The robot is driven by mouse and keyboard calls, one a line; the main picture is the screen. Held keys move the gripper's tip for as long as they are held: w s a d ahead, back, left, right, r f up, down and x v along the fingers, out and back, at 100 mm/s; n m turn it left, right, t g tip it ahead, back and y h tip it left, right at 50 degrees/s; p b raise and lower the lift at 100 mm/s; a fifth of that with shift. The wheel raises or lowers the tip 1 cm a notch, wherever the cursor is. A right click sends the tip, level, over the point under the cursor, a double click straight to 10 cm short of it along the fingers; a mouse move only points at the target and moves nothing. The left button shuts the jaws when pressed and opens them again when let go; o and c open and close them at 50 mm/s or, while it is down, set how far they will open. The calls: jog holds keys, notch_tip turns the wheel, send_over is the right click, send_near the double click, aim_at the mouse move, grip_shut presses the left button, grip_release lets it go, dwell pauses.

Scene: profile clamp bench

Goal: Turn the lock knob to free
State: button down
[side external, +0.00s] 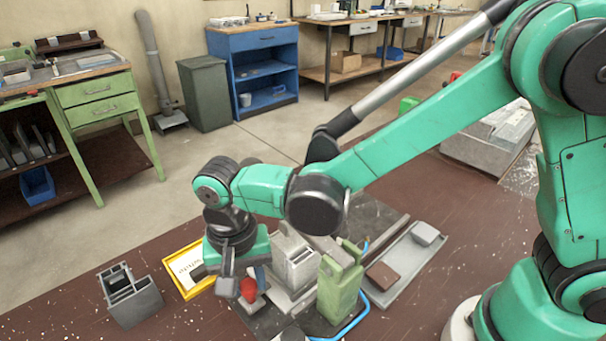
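The red lock knob (248,289) sits low at the front of the grey clamp fixture, on a small light block. My gripper (243,285) points down right at the knob, with one dark finger on the knob's left side. The other finger is not clear against the blue-grey part behind the knob. I cannot tell whether the fingers touch the knob or how far apart they are. The grey profile clamp body (294,262) stands just right of my gripper. The knob's marking and angle are too small to read.
A green upright block (340,285) and a blue hose or rail (355,322) stand right of the clamp. A grey tray (408,262) holds a brown block and a grey block. A yellow-framed sign (186,271) and a grey slotted box (134,299) lie left. The brown bench front-left is clear.

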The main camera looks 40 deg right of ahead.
jog(key=shift+n, duration=0.3)
jog(key=n, duration=1.3)
jog(key=shift+t, duration=0.3)
jog(key=shift+n, duration=2.1)
jog(key=c, duration=0.5)
grip_release()
jog(key=shift+c, duration=0.2)
